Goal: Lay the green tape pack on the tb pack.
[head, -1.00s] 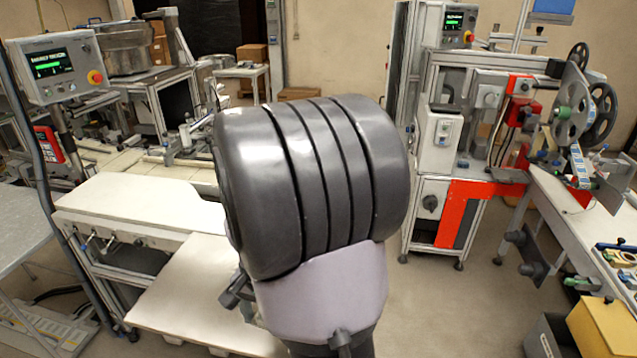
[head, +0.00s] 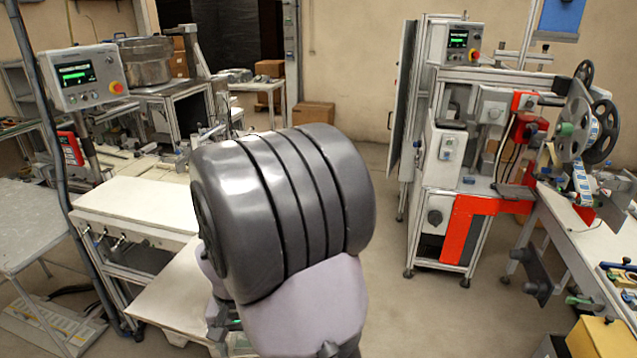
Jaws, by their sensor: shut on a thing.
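I cannot make out the green tape pack or the tb pack in the head view. The large dark grey ribbed joint and pale link of my own arm fill the middle and lower middle of the picture. My gripper does not show clearly, and whatever it holds is hidden behind the arm or out of the picture. A small green spot shows beside the arm low in the picture, too small to tell what it is.
A white worktable (head: 575,238) at right bears tape reels (head: 577,118) and small items. A yellow box (head: 597,340) sits by its front. A machine with a red frame (head: 462,230) stands behind. A white-topped bench (head: 135,205) is left. Floor between is clear.

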